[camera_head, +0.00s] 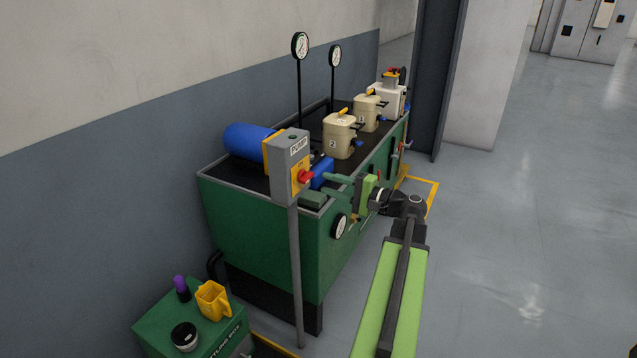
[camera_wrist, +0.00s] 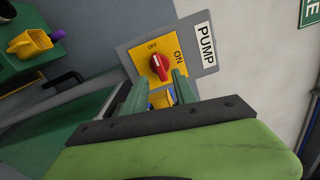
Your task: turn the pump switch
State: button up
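The pump switch is a red knob (camera_head: 305,176) on a yellow plate, on a grey box marked PUMP (camera_head: 291,158) atop a post. In the wrist view the red knob (camera_wrist: 160,67) sits below the OFF and ON labels; its handle appears to lean toward OFF. My gripper (camera_head: 324,185) is just to the right of the box in the head view. In the wrist view my gripper (camera_wrist: 155,86) has its two green fingers apart, with a gap between them. The knob shows just beyond the fingertips, roughly in line with the gap. I see no clear contact.
The green bench (camera_head: 258,230) behind the post carries a blue motor (camera_head: 247,141), beige canisters (camera_head: 340,135) and gauges on stalks. A green box (camera_head: 160,318) with a yellow jug (camera_head: 212,300) stands at lower left. The floor at right is clear.

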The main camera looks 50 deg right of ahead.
aim_at(310, 179)
jog(key=shift+x, duration=2.2)
jog(key=shift+w, duration=0.1)
jog(key=shift+w, duration=0.25)
jog(key=shift+a, duration=0.1)
grip_shut()
